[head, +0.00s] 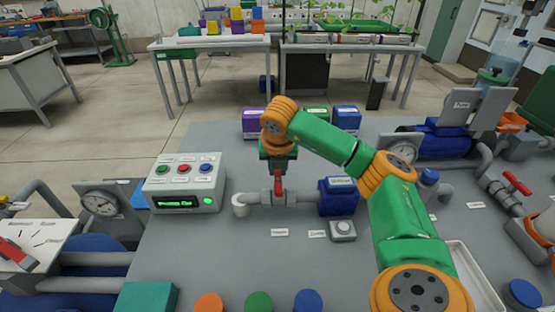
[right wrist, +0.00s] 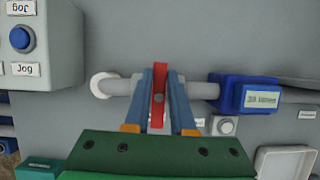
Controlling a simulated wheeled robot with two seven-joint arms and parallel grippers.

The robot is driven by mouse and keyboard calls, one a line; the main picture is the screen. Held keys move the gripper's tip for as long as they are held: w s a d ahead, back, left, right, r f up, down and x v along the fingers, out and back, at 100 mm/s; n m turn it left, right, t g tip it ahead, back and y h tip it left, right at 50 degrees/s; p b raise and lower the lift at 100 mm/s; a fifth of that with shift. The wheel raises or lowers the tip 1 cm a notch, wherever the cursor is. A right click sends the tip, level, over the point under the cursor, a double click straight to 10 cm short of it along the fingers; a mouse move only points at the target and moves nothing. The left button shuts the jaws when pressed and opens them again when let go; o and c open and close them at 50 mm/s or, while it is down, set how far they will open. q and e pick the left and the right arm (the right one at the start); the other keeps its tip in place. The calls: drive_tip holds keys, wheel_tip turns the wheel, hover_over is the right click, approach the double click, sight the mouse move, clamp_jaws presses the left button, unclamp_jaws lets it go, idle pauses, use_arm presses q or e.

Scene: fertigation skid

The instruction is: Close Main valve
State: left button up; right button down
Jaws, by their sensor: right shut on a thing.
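A red valve handle (head: 278,188) sits on the grey pipe (head: 259,198) at the middle of the grey table. My right gripper (head: 279,173) comes down over it from above and hides its upper part. In the right wrist view, the two blue fingers of my right gripper (right wrist: 160,78) are shut on the red handle (right wrist: 159,102). There the handle lies across the pipe (right wrist: 118,87). I cannot read a label that names this valve. My left gripper is not in view.
A control box (head: 184,184) with three buttons and a lit green display stands left of the pipe. A blue meter (head: 338,197) is on the pipe's right. Another red-handled valve (head: 517,183) is at far right. Coloured boxes (head: 345,118) stand behind.

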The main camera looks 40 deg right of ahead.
sight(279, 182)
drive_tip(key=c, duration=0.8)
unclamp_jaws()
drive_tip(key=shift+o, duration=0.2)
drive_tip(key=v, duration=0.7)
drive_tip(key=shift+s, duration=0.1)
